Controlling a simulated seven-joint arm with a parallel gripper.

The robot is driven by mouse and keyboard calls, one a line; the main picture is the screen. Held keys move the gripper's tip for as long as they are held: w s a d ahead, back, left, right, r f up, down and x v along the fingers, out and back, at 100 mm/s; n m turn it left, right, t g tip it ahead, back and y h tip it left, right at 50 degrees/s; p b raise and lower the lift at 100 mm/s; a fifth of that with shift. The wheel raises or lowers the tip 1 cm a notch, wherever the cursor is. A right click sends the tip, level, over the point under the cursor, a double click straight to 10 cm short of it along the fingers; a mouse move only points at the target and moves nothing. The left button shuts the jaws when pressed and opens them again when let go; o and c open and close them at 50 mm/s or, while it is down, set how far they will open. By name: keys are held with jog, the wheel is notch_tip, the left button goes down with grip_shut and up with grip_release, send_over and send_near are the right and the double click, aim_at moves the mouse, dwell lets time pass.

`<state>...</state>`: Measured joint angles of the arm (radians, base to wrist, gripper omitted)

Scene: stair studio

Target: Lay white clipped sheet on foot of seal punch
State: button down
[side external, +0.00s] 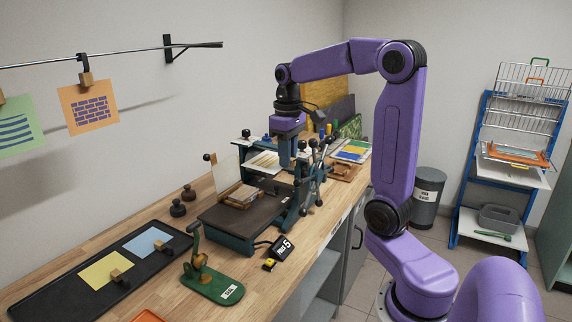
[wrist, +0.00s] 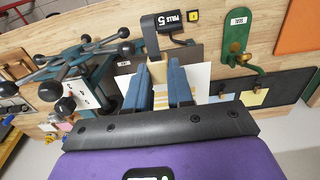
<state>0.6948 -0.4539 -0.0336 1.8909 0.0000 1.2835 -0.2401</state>
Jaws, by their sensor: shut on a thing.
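My gripper (side external: 286,165) points down above the bench beside the press; in the wrist view its two blue fingers (wrist: 162,72) are closed on a small wooden clip (wrist: 155,73). A white sheet (wrist: 197,78) shows at the clip, below and beside the fingers, partly hidden by them. The seal punch (side external: 213,283) is green, with a labelled foot and an upright lever, at the bench's front edge. It also shows in the wrist view (wrist: 237,38), apart from the gripper. Its foot looks bare.
A pale upright panel (side external: 227,165) rises behind the bed. A black tray (side external: 62,292) holds yellow and blue clipped sheets.

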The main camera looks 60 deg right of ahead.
jog(key=shift+w+a+r, duration=0.1)
jog(key=shift+a+r, duration=0.15)
jog(key=shift+r, duration=0.3)
jog(key=shift+a+r, duration=0.25)
jog(key=shift+r, duration=0.25)
jog(key=a, duration=1)
send_over(235, 294)
jog(key=s, duration=0.4)
jog(key=shift+f, duration=13.8)
jog(key=shift+w, duration=2)
jog(key=shift+f, duration=0.15)
